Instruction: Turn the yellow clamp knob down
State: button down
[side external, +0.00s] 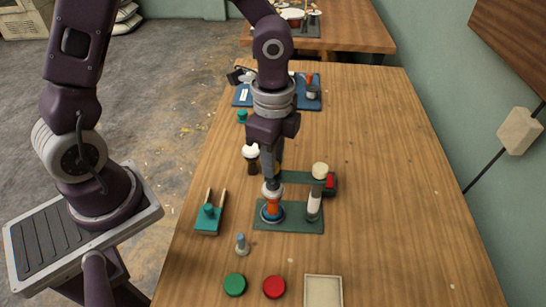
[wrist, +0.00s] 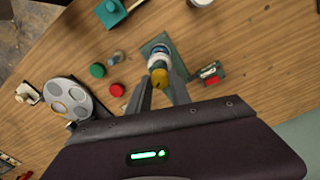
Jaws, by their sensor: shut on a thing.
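The yellow clamp knob (wrist: 170,80) shows in the wrist view, between the fingers of my gripper (wrist: 159,78). My gripper is shut on it. In the side external view my gripper (side external: 272,180) points down over a small goblet-shaped stack with an orange middle (side external: 273,204) and a blue base. The stack stands upright on a dark green plate (side external: 294,224). The yellow of the knob cannot be made out in that view, where the fingers cover the top. A white cylinder (side external: 314,204) stands just right of the stack.
A teal two-pronged holder (side external: 207,222) lies to the left, with a small grey peg (side external: 241,245) nearer. Green (side external: 235,285) and red (side external: 274,287) discs and a cream tray (side external: 323,291) lie in front. A cream-topped piece (side external: 320,170) stands behind. The table's right side is clear.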

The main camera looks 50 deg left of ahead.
jog(key=m, duration=0.5)
jog(key=shift+m, duration=0.3)
jog(key=m, duration=0.5)
jog(key=shift+m, duration=0.3)
jog(key=c, duration=1.2)
grip_release()
jog(key=shift+o, duration=0.2)
notch_tip(320, 180, up, 7)
jog(key=shift+r, duration=0.1)
